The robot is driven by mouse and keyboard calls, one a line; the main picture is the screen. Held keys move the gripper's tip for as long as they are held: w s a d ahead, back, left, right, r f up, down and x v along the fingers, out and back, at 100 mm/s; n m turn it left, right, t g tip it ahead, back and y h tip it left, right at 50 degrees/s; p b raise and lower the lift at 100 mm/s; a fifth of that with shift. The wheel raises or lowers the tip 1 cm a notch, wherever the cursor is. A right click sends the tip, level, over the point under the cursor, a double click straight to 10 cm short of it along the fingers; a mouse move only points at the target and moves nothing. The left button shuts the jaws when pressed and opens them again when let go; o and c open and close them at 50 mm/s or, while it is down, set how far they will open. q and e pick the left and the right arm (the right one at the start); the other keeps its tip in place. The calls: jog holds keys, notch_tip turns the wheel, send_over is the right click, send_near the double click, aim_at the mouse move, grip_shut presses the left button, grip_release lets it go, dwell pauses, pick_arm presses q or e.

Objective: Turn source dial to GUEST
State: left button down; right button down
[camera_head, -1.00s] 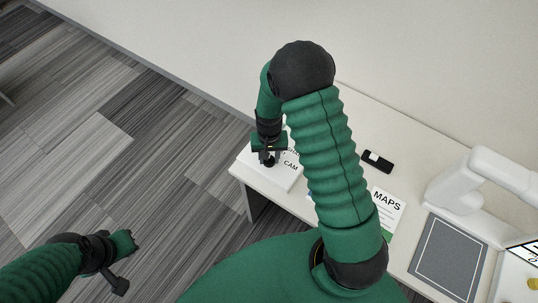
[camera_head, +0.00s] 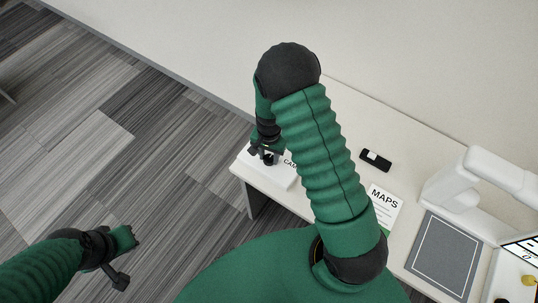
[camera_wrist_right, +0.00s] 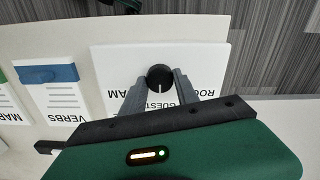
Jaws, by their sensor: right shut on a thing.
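The source dial is a black round knob (camera_wrist_right: 160,75) with a white pointer line, on a white panel (camera_wrist_right: 110,62) at the table's left end. In the right wrist view the pointer faces down the picture, toward the GUEST label (camera_wrist_right: 160,106). ROOM lies to its right and CAM to its left, both partly hidden. My right gripper (camera_head: 266,157) is shut on the knob, one finger on each side. The white panel also shows in the head view (camera_head: 282,177). My left gripper (camera_head: 124,262) hangs over the floor, far from the panel; its opening is unclear.
A MAPS card (camera_head: 382,207), a small black device (camera_head: 375,160), a grey mat (camera_head: 447,256) and a white arm-like stand (camera_head: 455,190) are on the table (camera_head: 340,112). In the wrist view, a VERBS card (camera_wrist_right: 66,103) with a blue strip lies beside the panel.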

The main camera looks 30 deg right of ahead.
aim_at(269, 157)
jog(key=c, duration=0.9)
grip_release()
jog(key=shift+f, duration=0.1)
notch_tip(269, 157, up, 17)
jog(key=shift+w+f, duration=0.1)
jog(key=s+a+n+t, duration=0.1)
jog(key=s+a+n, duration=0.1)
jog(key=s+n, duration=0.1)
jog(key=s+a+n, duration=0.3)
jog(key=n, duration=0.1)
jog(key=s+a+n+t, duration=0.1)
jog(key=s+a+n, duration=0.1)
jog(key=s+n, duration=0.2)
jog(key=shift+a+r+t, duration=0.3)
jog(key=shift+a+r, duration=0.1)
